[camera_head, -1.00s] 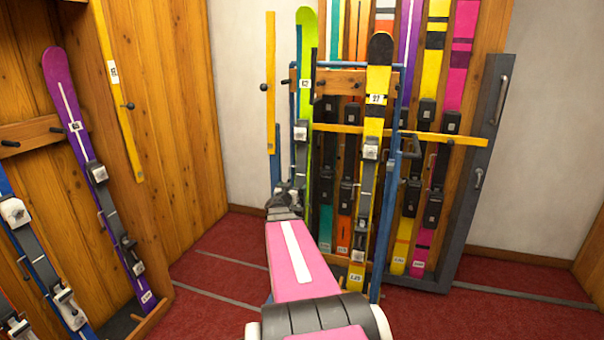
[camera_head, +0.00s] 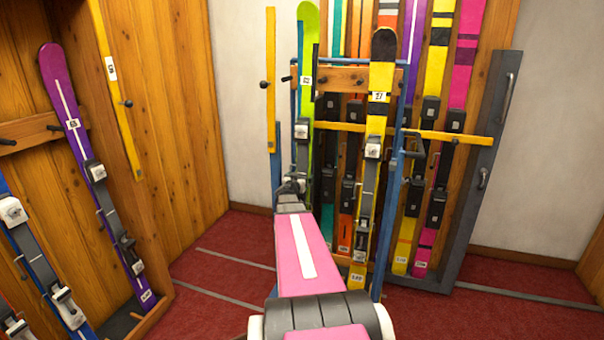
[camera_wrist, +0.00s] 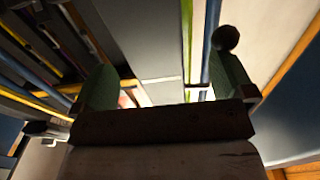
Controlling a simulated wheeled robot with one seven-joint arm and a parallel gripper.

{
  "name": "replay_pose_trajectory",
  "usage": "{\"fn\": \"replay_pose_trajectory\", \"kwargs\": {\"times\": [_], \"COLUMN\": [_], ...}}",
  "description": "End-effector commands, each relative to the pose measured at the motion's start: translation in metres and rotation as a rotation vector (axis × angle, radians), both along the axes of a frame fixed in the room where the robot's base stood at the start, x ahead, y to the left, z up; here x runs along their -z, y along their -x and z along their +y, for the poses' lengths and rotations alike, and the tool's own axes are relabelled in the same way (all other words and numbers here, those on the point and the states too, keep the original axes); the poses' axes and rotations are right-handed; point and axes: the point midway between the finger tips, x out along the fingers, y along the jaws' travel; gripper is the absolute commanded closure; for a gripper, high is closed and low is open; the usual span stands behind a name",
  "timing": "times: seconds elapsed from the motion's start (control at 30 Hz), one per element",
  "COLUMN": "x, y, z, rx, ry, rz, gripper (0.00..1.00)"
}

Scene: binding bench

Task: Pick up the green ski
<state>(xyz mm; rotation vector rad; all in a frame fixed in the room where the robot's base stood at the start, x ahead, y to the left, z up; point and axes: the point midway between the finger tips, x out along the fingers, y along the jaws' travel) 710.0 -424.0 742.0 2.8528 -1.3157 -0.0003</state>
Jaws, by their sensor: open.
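The green ski (camera_head: 308,85) stands upright at the left side of the blue-framed rack, with a white tag and a grey binding on it. Its lower part is hidden behind my arm and gripper. My gripper (camera_head: 291,186) is just below the binding, in front of the ski in the head view. In the wrist view my gripper (camera_wrist: 163,78) is open, with a dark green finger on each side. A thin green strip, seemingly the edge of the green ski (camera_wrist: 187,40), shows between the fingers, closer to the right one. I cannot tell whether they touch it.
Several other skis stand behind in a grey-framed rack (camera_head: 480,180). A purple ski (camera_head: 58,85) leans at the left. Red floor is free between.

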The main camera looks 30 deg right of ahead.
Motion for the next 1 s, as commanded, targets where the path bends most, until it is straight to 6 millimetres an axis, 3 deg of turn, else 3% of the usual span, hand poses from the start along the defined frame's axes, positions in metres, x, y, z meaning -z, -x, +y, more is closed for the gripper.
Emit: {"fn": "replay_pose_trajectory", "kwargs": {"times": [0.23, 0.5, 0.8, 1.0], "x": [-0.001, -0.002, -0.002, -0.003], "y": [-0.023, -0.024, -0.023, -0.023], "z": [-0.029, -0.031, -0.031, -0.031], "rx": [0.001, 0.000, 0.000, 0.001], "ry": [0.001, 0.000, 0.000, 0.003], "rz": [-0.001, 0.000, 0.000, -0.001], "gripper": [0.00, 0.00, 0.97, 0.97]}}
